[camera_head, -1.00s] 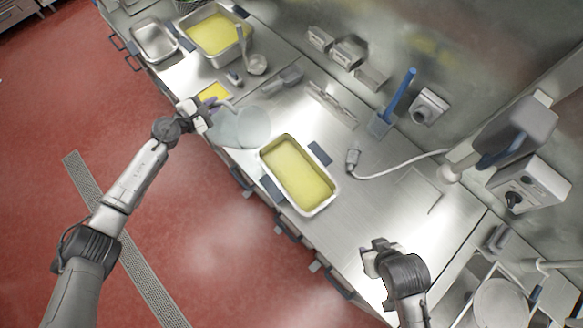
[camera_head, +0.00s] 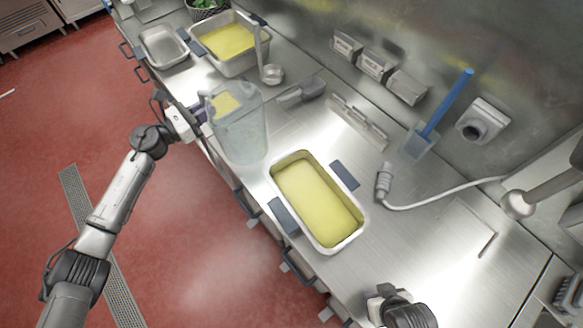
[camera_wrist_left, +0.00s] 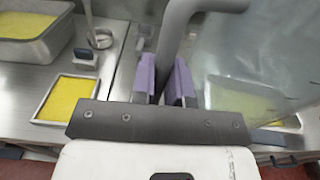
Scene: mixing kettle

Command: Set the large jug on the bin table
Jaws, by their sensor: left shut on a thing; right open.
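The large jug (camera_head: 240,130) is clear and see-through, in the left middle of the head view, over the counter's front edge beside the yellow-filled pan. My left gripper (camera_head: 199,112) is at its left side, shut on the jug's handle. In the left wrist view, the grey handle (camera_wrist_left: 176,40) passes between the purple finger pads (camera_wrist_left: 166,82), and the jug's clear wall (camera_wrist_left: 255,60) fills the right side. I cannot tell whether the jug's base touches the counter. My right gripper (camera_head: 376,302) is open and empty at the bottom of the head view, partly cut off.
A pan of yellow filling (camera_head: 318,200) sits right of the jug. Another yellow-filled pan (camera_head: 230,42), an empty pan (camera_head: 164,47) and a ladle (camera_head: 271,73) lie farther left. A hose nozzle (camera_head: 384,180) lies on the counter. Bare counter (camera_head: 425,245) shows at the lower right.

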